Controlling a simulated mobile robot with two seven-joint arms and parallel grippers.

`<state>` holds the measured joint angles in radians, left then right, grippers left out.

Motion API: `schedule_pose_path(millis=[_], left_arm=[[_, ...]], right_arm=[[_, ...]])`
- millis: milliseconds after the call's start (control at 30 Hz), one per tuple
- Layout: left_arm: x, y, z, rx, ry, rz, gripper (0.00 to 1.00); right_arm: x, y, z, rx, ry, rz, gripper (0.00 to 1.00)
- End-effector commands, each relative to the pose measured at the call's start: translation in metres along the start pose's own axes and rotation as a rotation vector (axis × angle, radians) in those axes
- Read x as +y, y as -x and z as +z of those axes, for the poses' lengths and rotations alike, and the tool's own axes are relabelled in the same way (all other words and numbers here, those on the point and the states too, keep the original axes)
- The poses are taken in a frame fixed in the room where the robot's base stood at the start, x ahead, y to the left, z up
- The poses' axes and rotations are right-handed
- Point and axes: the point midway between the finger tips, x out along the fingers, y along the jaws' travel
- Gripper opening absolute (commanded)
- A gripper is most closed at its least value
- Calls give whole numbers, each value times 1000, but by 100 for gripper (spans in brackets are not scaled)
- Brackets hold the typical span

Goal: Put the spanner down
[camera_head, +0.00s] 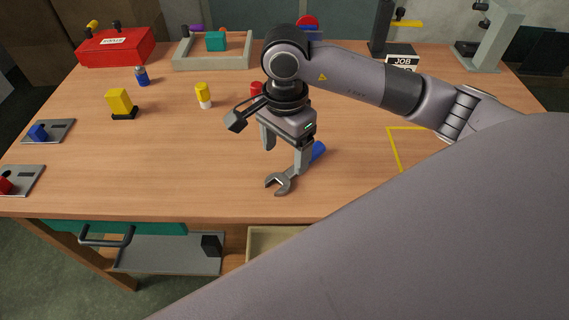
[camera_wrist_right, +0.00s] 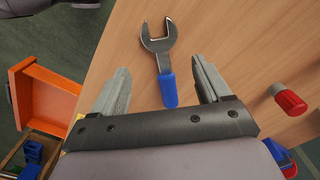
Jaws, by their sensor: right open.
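The spanner has a grey open-jaw head (camera_head: 279,183) and a blue handle, and it seems to lie on the wooden workbench (camera_head: 170,165) near its front edge. My right gripper (camera_head: 285,156) is above it, pointing down, and hides part of its shank in the head view. In the right wrist view, the spanner (camera_wrist_right: 166,62) shows between the two spread fingers of the gripper (camera_wrist_right: 161,78), with a gap on each side. The gripper is open and holds nothing. My left gripper is not in view.
A red bottle (camera_wrist_right: 289,100) stands close by. A yellow-and-white bottle (camera_head: 204,96), a yellow block on a black base (camera_head: 121,103) and a grey tray (camera_head: 246,50) are further back. A yellow outline (camera_head: 394,150) marks the right. Bench left of the spanner is clear. An open drawer (camera_head: 150,255) is below.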

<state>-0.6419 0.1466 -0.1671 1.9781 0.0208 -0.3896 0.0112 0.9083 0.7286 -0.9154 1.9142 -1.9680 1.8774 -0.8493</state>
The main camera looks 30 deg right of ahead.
Motion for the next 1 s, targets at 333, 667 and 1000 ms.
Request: schedule_pose_path(millis=[333,667,1000], left_arm=[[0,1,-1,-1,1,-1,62],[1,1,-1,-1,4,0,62],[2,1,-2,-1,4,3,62]], right_arm=[[0,51,0,0,0,-5,77],[0,54,0,0,1,-5,77],[0,54,0,0,1,-6,77]])
